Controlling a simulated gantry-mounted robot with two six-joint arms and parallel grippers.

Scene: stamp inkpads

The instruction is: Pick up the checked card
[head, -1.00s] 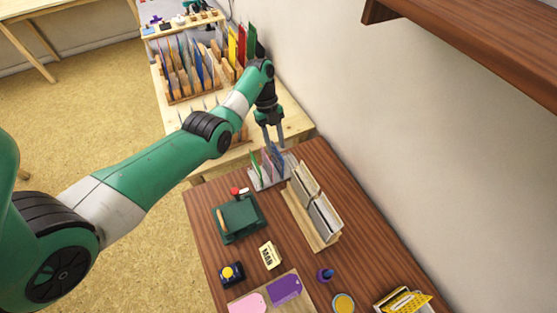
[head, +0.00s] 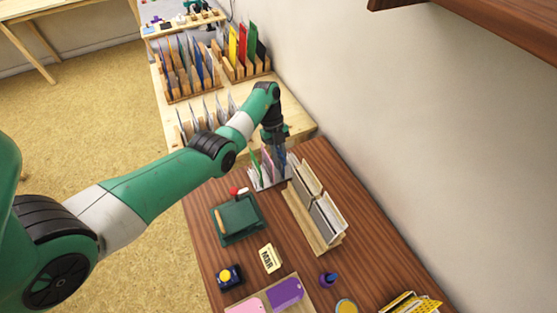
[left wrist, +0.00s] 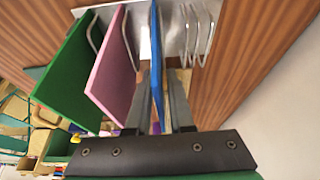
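The card rack (left wrist: 205,15) holds several upright cards; it also shows in the head view (head: 262,185). In the left wrist view a green card (left wrist: 72,75) and a pink card (left wrist: 112,70) stand at left. A blue-edged card (left wrist: 156,35) is seen nearly edge-on between the fingers of my left gripper (left wrist: 160,85). The fingers look apart, one on each side of it. The left gripper (head: 276,152) points down at the rack in the head view. No checked pattern can be made out on the rack's cards. My right gripper is not in view.
A wooden holder with grey panels (head: 318,210) stands close right of the rack. The wall is at right.

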